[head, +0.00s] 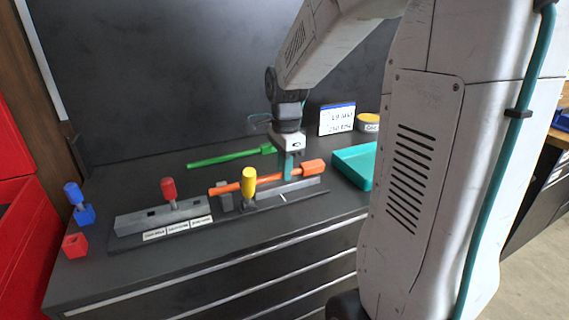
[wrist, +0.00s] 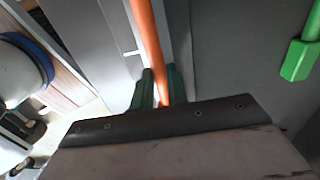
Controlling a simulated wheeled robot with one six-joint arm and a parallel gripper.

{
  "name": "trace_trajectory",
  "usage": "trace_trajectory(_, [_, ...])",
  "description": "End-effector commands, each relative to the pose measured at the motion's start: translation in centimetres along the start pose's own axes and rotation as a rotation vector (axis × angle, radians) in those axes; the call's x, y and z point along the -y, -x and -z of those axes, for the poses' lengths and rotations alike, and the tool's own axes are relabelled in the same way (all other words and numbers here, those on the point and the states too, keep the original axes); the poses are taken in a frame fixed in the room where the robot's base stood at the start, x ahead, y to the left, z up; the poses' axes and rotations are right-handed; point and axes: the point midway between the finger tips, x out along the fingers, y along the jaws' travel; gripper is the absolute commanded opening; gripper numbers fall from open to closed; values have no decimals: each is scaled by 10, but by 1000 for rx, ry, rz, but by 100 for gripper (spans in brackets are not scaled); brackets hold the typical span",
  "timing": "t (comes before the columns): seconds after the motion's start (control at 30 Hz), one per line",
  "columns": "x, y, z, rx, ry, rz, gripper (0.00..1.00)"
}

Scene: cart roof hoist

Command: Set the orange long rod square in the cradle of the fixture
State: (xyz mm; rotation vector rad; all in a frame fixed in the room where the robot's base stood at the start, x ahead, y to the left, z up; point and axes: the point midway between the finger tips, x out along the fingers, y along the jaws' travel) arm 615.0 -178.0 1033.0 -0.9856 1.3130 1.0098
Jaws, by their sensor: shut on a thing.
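The orange long rod (head: 231,187) lies nearly level above the right part of the grey fixture (head: 135,223), with its thick block end to the right. My gripper (head: 288,172) is shut on the rod near that block end, and green fingers stand on both sides of it. The rod also runs up between the fingers in the wrist view (wrist: 148,45). The cradle (head: 300,188) shows as a grey bar just below the rod. I cannot tell whether the rod touches the cradle. The yellow-handled piece (head: 248,182) stands in front of the rod's middle.
A green long rod (head: 222,159) lies behind the fixture. A red-handled piece (head: 169,190) stands in the fixture's left block. Blue (head: 84,214) and red (head: 75,245) pieces are at the left. A teal tray (head: 352,168), a sign (head: 337,119) and a yellow tin (head: 368,123) are at the right.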

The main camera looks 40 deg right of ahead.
Motion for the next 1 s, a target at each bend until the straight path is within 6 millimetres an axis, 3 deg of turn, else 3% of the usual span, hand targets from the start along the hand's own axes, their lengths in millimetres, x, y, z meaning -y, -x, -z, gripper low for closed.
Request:
trace_trajectory(0.97, [-1, -6, 0, 0, 0, -3, 0])
trace_trajectory(1.0, [-1, -6, 0, 0, 0, -4, 21])
